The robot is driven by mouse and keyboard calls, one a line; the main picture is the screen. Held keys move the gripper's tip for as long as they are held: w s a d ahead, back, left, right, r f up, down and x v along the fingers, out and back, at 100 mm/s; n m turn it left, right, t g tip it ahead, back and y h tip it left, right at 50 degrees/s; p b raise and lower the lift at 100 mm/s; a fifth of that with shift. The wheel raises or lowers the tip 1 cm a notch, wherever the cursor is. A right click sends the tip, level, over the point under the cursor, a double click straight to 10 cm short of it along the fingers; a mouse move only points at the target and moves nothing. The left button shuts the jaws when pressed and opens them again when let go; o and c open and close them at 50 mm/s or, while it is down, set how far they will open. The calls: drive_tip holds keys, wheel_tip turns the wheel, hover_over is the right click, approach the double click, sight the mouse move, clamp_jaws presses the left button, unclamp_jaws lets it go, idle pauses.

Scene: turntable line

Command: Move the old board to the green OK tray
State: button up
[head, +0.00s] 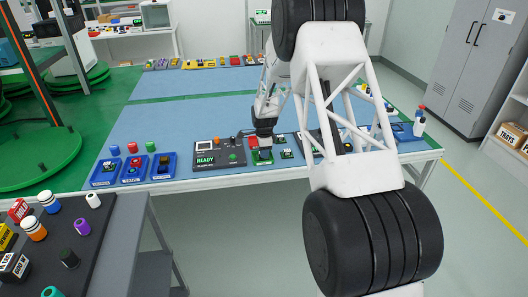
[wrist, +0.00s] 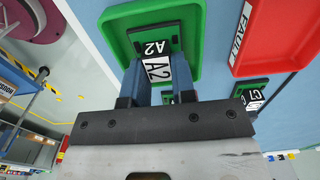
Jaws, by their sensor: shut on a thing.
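My gripper (head: 264,147) is low over the front of the blue table in the head view. In the wrist view its two blue fingers (wrist: 148,85) are shut on a dark board (wrist: 150,33) with white A2 labels. The board is over or in the green tray (wrist: 113,38); I cannot tell whether it touches the tray floor. The green tray also shows under the gripper in the head view (head: 259,161). The gripper hides much of the board there.
A red tray (wrist: 275,35) marked FAULT adjoins the green tray. A board marked C7 (wrist: 250,92) lies nearby. A dark READY device (head: 218,153) stands left of my gripper, with blue holders (head: 105,172) farther left. The middle of the table (head: 190,118) is clear.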

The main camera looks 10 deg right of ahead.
drive_tip(key=o, duration=1)
drive_tip(key=shift+r, duration=0.15)
drive_tip(key=shift+r, duration=3.75)
drive_tip(key=shift+r, duration=0.1)
